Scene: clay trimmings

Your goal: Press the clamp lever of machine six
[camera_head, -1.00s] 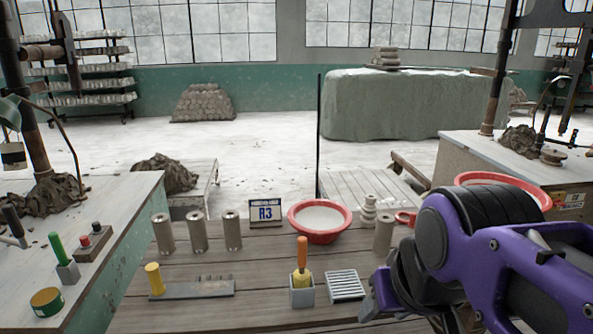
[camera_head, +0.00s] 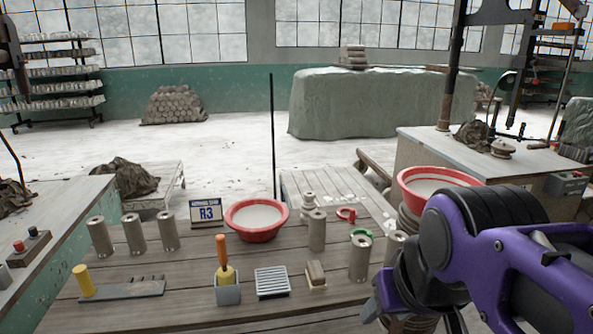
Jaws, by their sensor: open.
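No machine with a readable six shows, and I cannot pick out a clamp lever for certain. A machine with a tall dark column (camera_head: 450,70) stands on a pale bench (camera_head: 470,150) at the right. Thin upright rods, one with a red part, show near its right side, too small to tell as levers. At the left edge, a control box (camera_head: 28,248) with a red and a dark button sits on another bench (camera_head: 75,215). My gripper (camera_head: 412,318) is low at the right, over the plank table, partly cut off by the bottom edge and hidden by my purple arm. It is open.
The plank table (camera_head: 190,268) holds several metal cylinders (camera_head: 135,233), a red bowl (camera_head: 256,218), a sign (camera_head: 206,212), a yellow-handled tool (camera_head: 84,281) and a grater (camera_head: 271,282). Another red bowl (camera_head: 405,188) stands behind my arm. The floor (camera_head: 240,130) beyond is open.

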